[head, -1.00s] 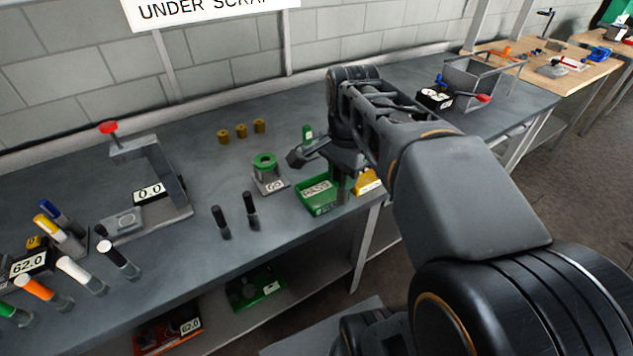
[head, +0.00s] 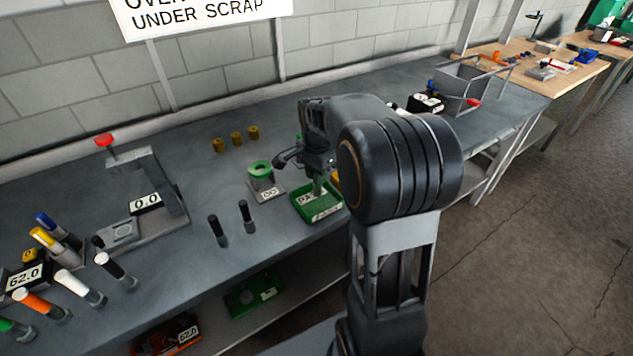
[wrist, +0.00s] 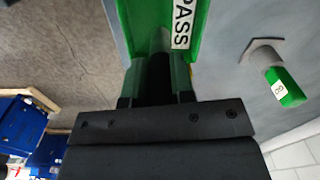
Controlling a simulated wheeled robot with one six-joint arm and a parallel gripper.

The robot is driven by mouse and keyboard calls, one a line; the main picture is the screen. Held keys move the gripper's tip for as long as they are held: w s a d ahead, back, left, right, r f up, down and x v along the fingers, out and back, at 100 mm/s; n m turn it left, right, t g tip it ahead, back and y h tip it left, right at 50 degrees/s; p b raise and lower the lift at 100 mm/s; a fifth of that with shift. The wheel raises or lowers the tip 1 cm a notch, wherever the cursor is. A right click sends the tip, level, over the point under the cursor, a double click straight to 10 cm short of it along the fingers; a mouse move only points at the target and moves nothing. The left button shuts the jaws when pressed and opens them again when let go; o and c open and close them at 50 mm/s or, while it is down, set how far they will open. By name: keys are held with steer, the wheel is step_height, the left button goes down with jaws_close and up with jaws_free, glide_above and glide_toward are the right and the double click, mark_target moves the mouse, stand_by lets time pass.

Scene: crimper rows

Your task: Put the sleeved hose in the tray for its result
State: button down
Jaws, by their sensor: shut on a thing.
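My gripper (head: 318,188) points down at the green PASS tray (head: 333,213) near the bench's front edge. In the wrist view its fingers (wrist: 156,82) are shut on the sleeved hose (wrist: 160,68), a dark piece with a grey end. The hose's grey end lies over the green tray (wrist: 127,30) beside the PASS label. I cannot tell whether the hose touches the tray floor. In the head view the hose is mostly hidden by my gripper. A yellow tray (head: 336,175) is mostly hidden behind my arm.
A gauge with a green top (head: 260,168) stands just left of the tray. A press with a 0.0 display (head: 146,203) is at the left. A wire-handled bin (head: 465,85) is at the right.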

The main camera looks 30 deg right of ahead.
steer(key=shift+w+f, duration=0.2)
steer(key=shift+f, duration=1.5)
steer(key=shift+f, duration=0.15)
steer(key=c, duration=1)
jaws_free()
